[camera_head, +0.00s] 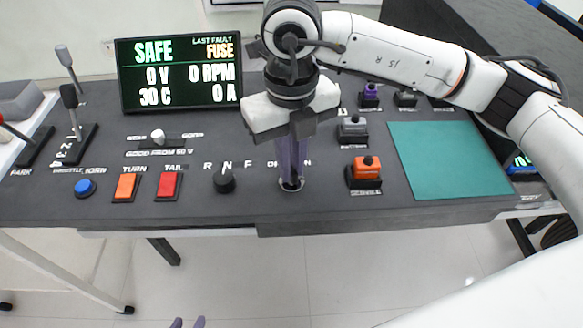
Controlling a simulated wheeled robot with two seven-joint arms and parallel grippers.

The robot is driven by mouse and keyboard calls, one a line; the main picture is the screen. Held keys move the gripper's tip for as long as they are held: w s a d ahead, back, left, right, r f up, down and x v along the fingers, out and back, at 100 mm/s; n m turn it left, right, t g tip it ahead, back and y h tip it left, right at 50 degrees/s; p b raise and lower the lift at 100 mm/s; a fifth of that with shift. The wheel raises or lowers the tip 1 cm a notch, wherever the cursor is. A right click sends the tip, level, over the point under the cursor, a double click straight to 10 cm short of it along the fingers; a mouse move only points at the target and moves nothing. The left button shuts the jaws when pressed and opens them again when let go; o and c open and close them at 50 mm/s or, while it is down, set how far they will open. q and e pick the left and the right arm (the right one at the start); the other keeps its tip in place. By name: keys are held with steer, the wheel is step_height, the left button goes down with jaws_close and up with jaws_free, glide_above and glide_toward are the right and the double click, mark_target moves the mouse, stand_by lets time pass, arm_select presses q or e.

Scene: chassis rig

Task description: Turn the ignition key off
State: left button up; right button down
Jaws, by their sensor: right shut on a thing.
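The ignition switch (291,186) is a small round metal ring on the dark console, near its front edge. My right gripper (291,178) points straight down at it, its purple fingers shut on the key. The key itself is hidden between the fingers, so its angle cannot be told. The label behind the switch is partly covered by the fingers. My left gripper (188,323) shows only its two purple fingertips at the bottom edge, apart, empty, well below the console front.
The display (180,73) reads SAFE, 0 V, 0 RPM, 30 C, 0 A, last fault FUSE. A black R-N-F knob (224,181) and red TAIL switch (169,185) stand left of the switch. An orange-topped switch (366,168) and a bare teal mat (450,160) lie right.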

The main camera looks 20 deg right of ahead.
steer(key=shift+n, duration=0.4)
steer(key=shift+b, duration=0.3)
steer(key=shift+r+n, duration=0.1)
steer(key=shift+n, duration=0.2)
steer(key=c, duration=1.8)
jaws_free()
